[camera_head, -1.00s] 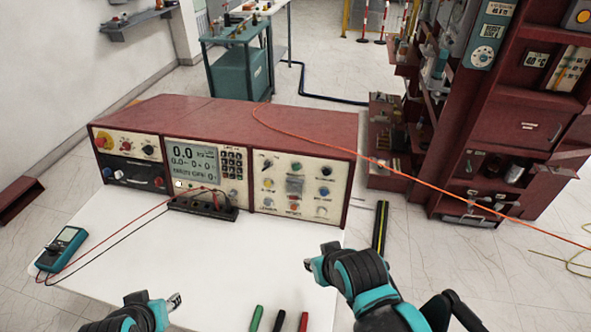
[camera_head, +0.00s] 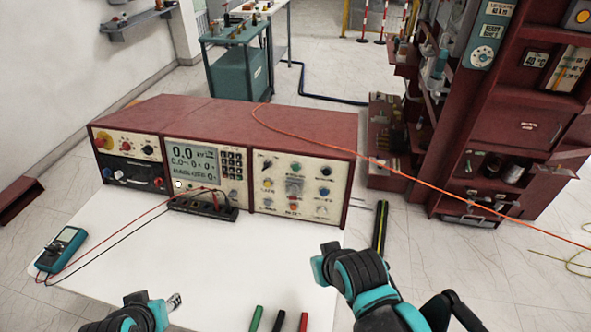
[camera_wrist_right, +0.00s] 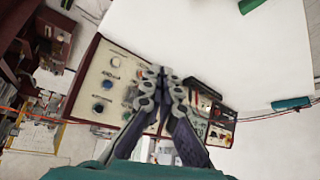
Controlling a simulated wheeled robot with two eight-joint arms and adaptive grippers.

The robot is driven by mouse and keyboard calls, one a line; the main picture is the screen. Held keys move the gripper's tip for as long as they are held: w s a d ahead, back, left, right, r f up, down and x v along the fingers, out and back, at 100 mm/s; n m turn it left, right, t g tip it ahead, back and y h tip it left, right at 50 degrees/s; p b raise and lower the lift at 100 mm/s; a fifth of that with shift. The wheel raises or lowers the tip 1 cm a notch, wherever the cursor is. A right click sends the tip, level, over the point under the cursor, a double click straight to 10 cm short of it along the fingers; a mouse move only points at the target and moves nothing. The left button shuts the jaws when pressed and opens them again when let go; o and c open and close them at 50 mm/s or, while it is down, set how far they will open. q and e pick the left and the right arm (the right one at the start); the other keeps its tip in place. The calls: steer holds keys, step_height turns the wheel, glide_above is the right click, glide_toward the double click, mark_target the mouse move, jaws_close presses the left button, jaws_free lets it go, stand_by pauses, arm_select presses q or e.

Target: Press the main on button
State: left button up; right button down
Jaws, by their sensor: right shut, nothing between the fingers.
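The red control console (camera_head: 255,123) stands at the back of the white table. Its right panel (camera_head: 298,187) carries several coloured buttons and black knobs; the labels are too small to read, so I cannot tell which button is the main on button. My right gripper (camera_head: 317,268) is in front of that panel, above the table and apart from it. In the right wrist view its fingers (camera_wrist_right: 160,73) are shut and empty, with the panel (camera_wrist_right: 113,82) behind them. My left gripper (camera_head: 175,301) is low at the table's front left; its finger gap is unclear.
A black terminal strip (camera_head: 203,207) with red and black leads lies before the console. A teal multimeter (camera_head: 63,248) lies at the left. Green, black and red pens (camera_head: 279,320) lie at the front. A red cabinet (camera_head: 500,130) stands at the right.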

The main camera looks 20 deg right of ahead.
mark_target(296, 168)
stand_by(0.5)
steer(key=w+r+m+t+y+p, duration=0.1)
steer(key=w+m+t+y+p, duration=0.1)
steer(key=w+m, duration=1.8)
steer(key=shift+w+a+r+m+t+y+p, duration=0.3)
steer(key=shift+w+t, duration=0.4)
steer(key=shift+w, duration=1)
steer(key=shift+d, duration=0.1)
steer(key=shift+w, duration=0.1)
steer(key=w+d+f+b, duration=0.2)
steer(key=w+d, duration=0.2)
steer(key=w, duration=0.3)
steer(key=shift+d+b, duration=0.15)
steer(key=shift+b, duration=0.15)
steer(key=shift+w, duration=0.2)
